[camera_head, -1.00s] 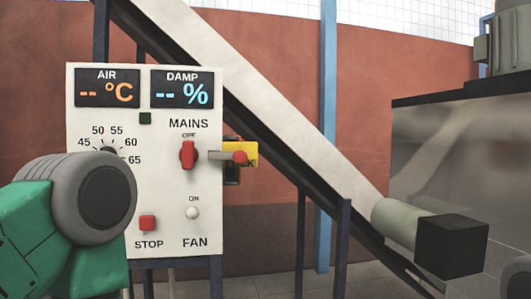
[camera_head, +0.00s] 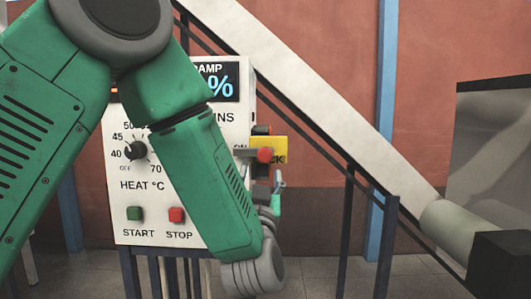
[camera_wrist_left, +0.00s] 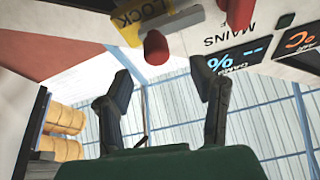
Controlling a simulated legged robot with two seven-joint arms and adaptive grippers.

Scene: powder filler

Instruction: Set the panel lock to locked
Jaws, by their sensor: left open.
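The panel lock is a yellow plate (camera_head: 279,149) marked LOCK on the control panel's right side, with a red-tipped grey lever (camera_head: 265,155) in front of it. In the left wrist view the yellow plate (camera_wrist_left: 128,28) and red tip (camera_wrist_left: 156,47) show near the top, beside the red mains handle (camera_wrist_left: 240,14). My left gripper (camera_wrist_left: 164,84) is open and empty, its fingers apart below the red tip in that view. In the head view my left gripper (camera_head: 268,190) is partly hidden, just below the lock. My arm covers the mains switch there. My right gripper is not in view.
The white control panel (camera_head: 125,217) carries a heat dial (camera_head: 135,150), a green start button (camera_head: 135,214) and a red stop button (camera_head: 176,215). A sloping conveyor chute (camera_head: 310,80) runs behind. A grey cylinder with a black block (camera_head: 500,262) stands at right.

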